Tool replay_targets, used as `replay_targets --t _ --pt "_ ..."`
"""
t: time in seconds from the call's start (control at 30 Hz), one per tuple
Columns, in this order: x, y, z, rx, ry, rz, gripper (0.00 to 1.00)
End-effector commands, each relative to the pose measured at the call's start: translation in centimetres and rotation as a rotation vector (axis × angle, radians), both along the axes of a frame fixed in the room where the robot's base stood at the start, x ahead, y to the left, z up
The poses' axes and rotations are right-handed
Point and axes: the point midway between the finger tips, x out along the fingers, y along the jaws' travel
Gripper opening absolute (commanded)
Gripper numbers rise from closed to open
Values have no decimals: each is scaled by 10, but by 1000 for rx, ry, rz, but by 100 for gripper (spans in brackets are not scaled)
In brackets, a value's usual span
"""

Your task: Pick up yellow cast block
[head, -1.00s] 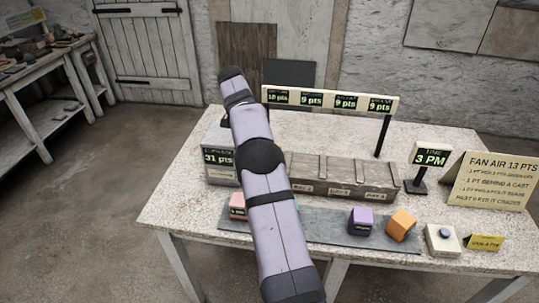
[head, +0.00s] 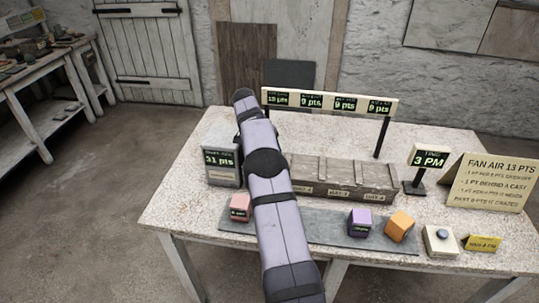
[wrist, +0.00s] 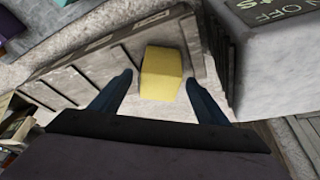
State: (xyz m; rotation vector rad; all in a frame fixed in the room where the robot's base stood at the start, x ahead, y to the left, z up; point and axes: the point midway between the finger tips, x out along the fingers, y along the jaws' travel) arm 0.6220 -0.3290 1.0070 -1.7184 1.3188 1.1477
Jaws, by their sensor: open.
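The yellow cast block (wrist: 162,73) shows in the wrist view, between and just beyond the two dark fingers of my gripper (wrist: 159,82). The fingers are spread apart, with a gap on both sides of the block, and do not visibly hold it. The block lies close against a wooden crate wall in that view; I cannot tell whether they touch. In the head view the yellow block and my fingertips are hidden by my arm.
A wooden crate (head: 345,178) stands mid-table. A grey sign box (head: 221,167) stands left of my arm and looms close at upper right in the wrist view (wrist: 275,50). Pink (head: 240,207), purple (head: 360,223) and orange (head: 400,226) blocks sit on a dark slate (head: 325,228).

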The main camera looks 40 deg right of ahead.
Motion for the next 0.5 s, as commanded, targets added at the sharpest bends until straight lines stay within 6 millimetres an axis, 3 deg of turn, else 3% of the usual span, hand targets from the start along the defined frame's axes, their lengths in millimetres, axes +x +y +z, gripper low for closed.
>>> replay_targets --t 0.3,0.5 --pt "3 -12 -29 1 2 1 69" --pt "3 -14 -33 0 0 0 69"
